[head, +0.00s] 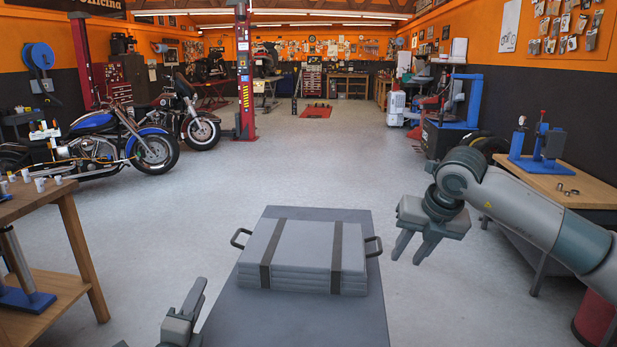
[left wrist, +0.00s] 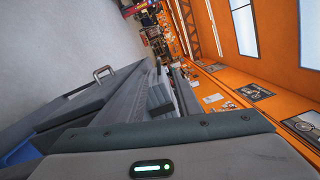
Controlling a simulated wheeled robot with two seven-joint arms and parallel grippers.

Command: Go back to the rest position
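My right gripper (head: 414,247) hangs to the right of a strapped grey stack, fingers pointing down, with a gap and nothing between them. My left gripper (head: 188,302) is low at the left of the head view, beside the grey surface; it is partly cut off by the bottom edge. No held object shows. The grey stack (head: 305,252) has two dark straps and a handle at each side, and lies flat on a dark grey surface (head: 290,318). Both grippers are apart from it.
A wooden table (head: 60,290) stands close at the left and a workbench (head: 570,185) with blue tools at the right. Motorcycles (head: 105,145) are at the left, beside a red lift post (head: 244,75). The floor (head: 300,165) ahead is largely clear.

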